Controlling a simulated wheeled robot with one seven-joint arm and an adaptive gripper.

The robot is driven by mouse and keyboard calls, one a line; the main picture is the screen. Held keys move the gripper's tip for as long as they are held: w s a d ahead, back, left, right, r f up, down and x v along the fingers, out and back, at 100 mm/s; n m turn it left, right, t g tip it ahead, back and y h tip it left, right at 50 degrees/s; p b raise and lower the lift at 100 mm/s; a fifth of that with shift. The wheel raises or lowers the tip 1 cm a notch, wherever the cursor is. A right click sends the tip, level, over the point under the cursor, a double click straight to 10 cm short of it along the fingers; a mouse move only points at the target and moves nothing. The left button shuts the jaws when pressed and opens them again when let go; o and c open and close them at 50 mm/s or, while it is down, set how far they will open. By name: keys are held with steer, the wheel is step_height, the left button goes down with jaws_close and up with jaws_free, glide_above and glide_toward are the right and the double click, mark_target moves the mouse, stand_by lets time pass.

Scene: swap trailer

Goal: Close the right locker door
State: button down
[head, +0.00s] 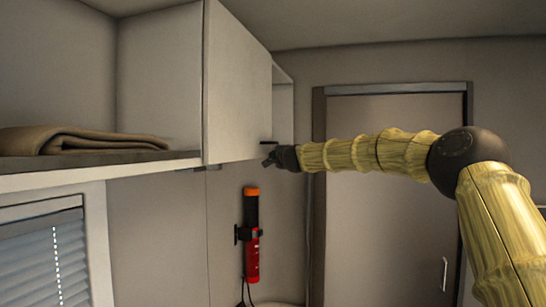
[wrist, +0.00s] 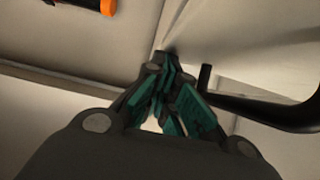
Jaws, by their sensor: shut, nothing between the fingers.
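In the head view a pale locker door panel (head: 237,90) stands at the middle of the overhead locker row. An open bay (head: 284,115) shows past its far right edge. I cannot tell exactly how far the door stands from its frame. A dark handle (head: 268,143) is at its lower far corner. My gripper (head: 268,160) is shut and empty, just below that corner. The wrist view shows its teal-padded fingers (wrist: 165,62) together, tips close to a pale panel. A curved black handle (wrist: 265,112) lies right of the fingers, apart from them.
An open locker bay at left holds a folded brown blanket (head: 70,140) on its shelf. A red and black torch with an orange end (head: 252,235) hangs on the wall below. A blind-covered window (head: 45,260) is lower left. A grey door (head: 390,210) stands behind my arm.

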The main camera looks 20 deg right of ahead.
steer(key=shift+a+r, duration=0.1)
steer(key=shift+a, duration=0.15)
